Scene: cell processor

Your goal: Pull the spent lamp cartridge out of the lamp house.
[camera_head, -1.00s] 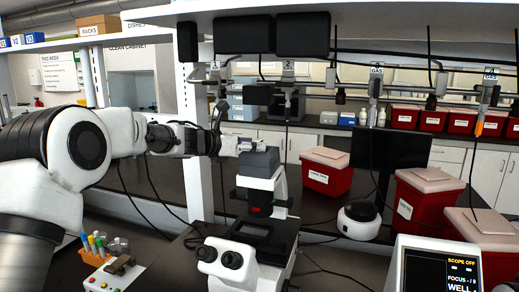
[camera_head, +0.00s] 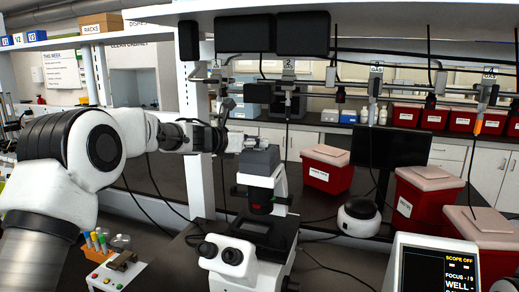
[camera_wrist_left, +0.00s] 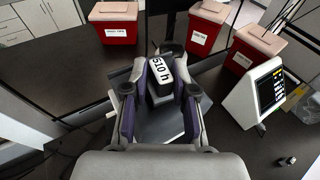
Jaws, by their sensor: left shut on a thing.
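The lamp house (camera_head: 262,161) is the dark grey box on top of the white microscope (camera_head: 250,262) in the head view. My left gripper (camera_head: 244,143) is at its top left edge, with the arm reaching in level from the left. In the left wrist view, the two purple-padded fingers of this gripper (camera_wrist_left: 160,92) are shut on the cartridge (camera_wrist_left: 160,78), a dark block with a white label reading "510 H". The grey lamp house (camera_wrist_left: 155,124) shows below and between the fingers. I cannot tell how deep the cartridge sits in it. My right gripper is out of view.
Red bins with pale lids (camera_head: 325,168) stand to the right of the microscope. A white round device (camera_head: 358,218) and a display unit (camera_head: 435,268) are at the right. A white shelf post (camera_head: 200,165) stands close behind my left wrist. A small tube holder (camera_head: 113,270) is at front left.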

